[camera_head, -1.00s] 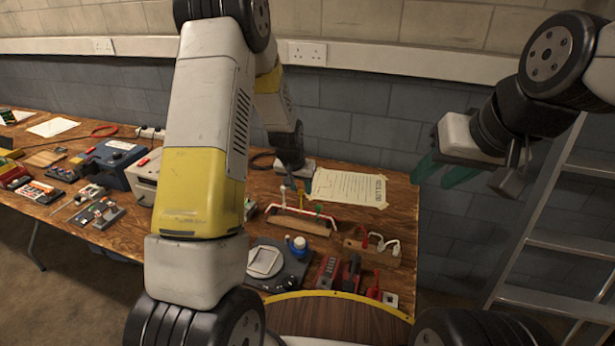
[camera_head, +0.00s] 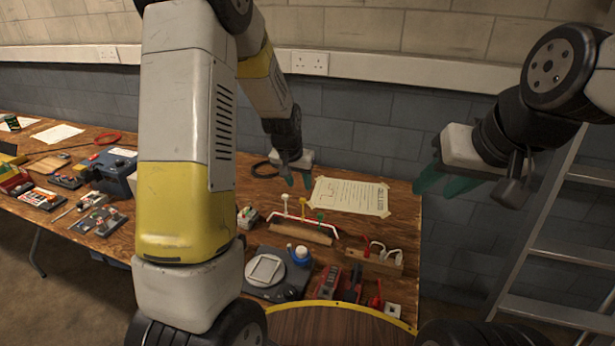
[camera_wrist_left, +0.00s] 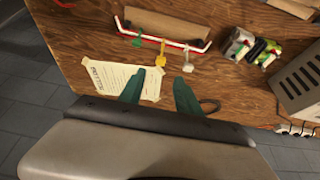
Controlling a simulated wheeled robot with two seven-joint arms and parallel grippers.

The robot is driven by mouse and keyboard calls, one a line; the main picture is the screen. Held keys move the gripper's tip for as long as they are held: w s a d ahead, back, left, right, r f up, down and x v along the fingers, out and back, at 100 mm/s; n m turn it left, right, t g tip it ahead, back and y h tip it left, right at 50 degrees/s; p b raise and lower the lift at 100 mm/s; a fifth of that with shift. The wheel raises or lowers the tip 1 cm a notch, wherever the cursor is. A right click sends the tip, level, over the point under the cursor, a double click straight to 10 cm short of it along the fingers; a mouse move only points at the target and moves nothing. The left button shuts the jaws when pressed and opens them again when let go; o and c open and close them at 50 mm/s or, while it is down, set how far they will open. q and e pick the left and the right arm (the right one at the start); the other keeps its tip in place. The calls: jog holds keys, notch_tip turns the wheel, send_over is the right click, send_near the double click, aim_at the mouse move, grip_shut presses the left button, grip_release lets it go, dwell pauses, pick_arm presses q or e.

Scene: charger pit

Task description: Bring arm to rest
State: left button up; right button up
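My left gripper (camera_head: 297,181) is over the back of the workbench, left of the taped paper sheet (camera_head: 350,195). In the left wrist view its two green fingers (camera_wrist_left: 158,88) stand apart with nothing between them. The sheet (camera_wrist_left: 115,80) lies partly behind one finger there, and a white and red rail with coloured hooks (camera_wrist_left: 165,38) is beyond the fingertips. My right gripper (camera_head: 445,180) hangs off the bench's right side in front of the wall, its green fingers apart and empty.
The wooden bench (camera_head: 225,180) carries a grey scale (camera_head: 275,272), red and black meters (camera_head: 328,282), a wooden block with plugs (camera_head: 372,258) and a blue box (camera_head: 112,170). A ladder (camera_head: 560,250) leans at the right. A wall socket (camera_head: 310,62) sits above the bench.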

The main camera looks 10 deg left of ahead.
pick_arm(q)
jog(key=s+r+n+h, duration=0.1)
jog(key=s+r, duration=1.2)
jog(key=r, duration=0.3)
jog(key=s+r, duration=0.2)
jog(key=s, duration=0.5)
jog(key=s+r+t, duration=0.1)
jog(key=s+r, duration=0.2)
jog(key=s, duration=0.5)
jog(key=shift+s+a+n+t, duration=0.25)
jog(key=shift+a+n+t, duration=0.05)
